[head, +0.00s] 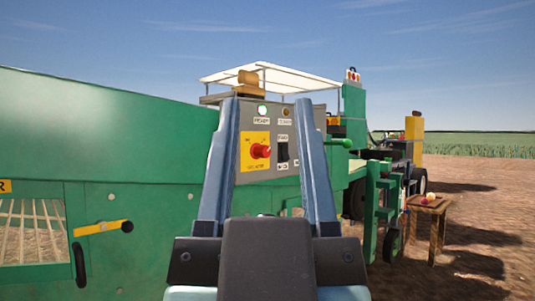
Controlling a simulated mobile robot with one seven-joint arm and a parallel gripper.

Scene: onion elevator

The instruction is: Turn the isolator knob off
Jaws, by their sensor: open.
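The isolator knob (261,151) is a red knob on a yellow square plate (247,162), set in a grey control panel (269,116). The panel is mounted on the side of a green machine. My gripper (267,105) is open and empty. Its two blue-grey fingers stand to the left and right of the panel in the picture, with the knob seen between them. I cannot tell how far the fingertips are from the panel. The knob's pointer direction is too small to read.
A black switch (283,152) sits right of the knob, with a lit READY lamp (262,109) above. A yellow-handled door (98,228) is at left. A small wooden table (427,206) with onions stands at right on bare, open soil.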

